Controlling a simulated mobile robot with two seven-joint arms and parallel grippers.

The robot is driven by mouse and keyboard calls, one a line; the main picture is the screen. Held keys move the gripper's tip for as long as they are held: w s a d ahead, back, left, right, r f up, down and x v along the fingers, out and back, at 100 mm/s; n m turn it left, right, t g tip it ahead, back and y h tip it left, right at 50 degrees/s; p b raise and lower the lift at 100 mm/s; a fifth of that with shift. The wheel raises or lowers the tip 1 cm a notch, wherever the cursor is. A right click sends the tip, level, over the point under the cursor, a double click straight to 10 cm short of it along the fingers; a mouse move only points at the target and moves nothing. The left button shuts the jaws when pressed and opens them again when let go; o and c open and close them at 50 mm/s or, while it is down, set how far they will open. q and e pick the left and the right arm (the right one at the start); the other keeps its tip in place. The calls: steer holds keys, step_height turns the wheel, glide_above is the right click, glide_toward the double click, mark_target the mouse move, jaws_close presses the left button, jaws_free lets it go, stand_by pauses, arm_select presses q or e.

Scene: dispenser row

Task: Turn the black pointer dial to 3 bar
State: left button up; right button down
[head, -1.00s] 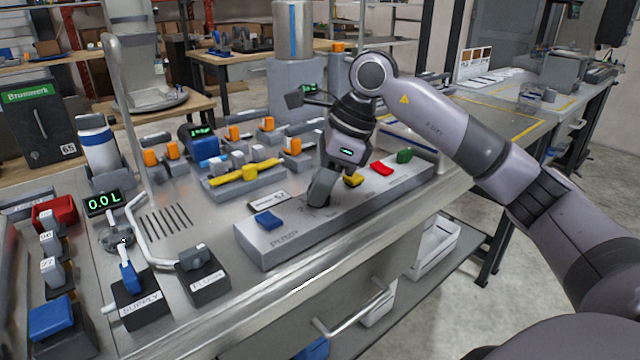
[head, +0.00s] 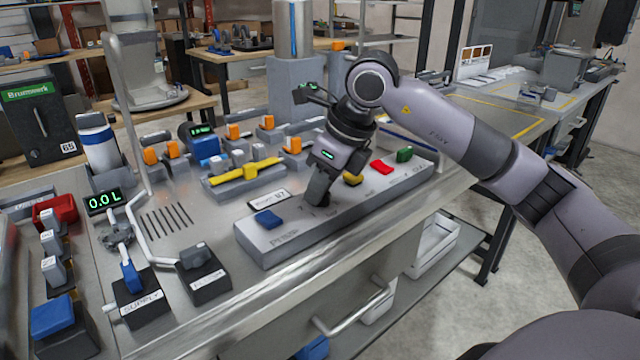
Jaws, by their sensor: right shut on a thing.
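My right gripper (head: 317,196) reaches down from the upper right onto the long grey panel (head: 284,245) at the bench's front edge. Its fingers are shut on the black pointer dial, between the blue button (head: 267,220) and the yellow button (head: 353,179). The fingers and wrist cover the dial, so I cannot make out its pointer or read its setting. Small scale marks show on the panel beside the fingertips, too small to read for certain. My left gripper is not in view.
A red button (head: 381,167) and a green button (head: 404,154) sit further along the panel. Behind it is a yellow lever (head: 247,172). To the left stand the supply valve (head: 131,278), another black valve block (head: 203,272) and a display reading 0.0 L (head: 103,201).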

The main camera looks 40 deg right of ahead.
steer(key=c, duration=1.1)
jaws_free()
steer(key=shift+r, duration=0.1)
steer(key=v, duration=0.7)
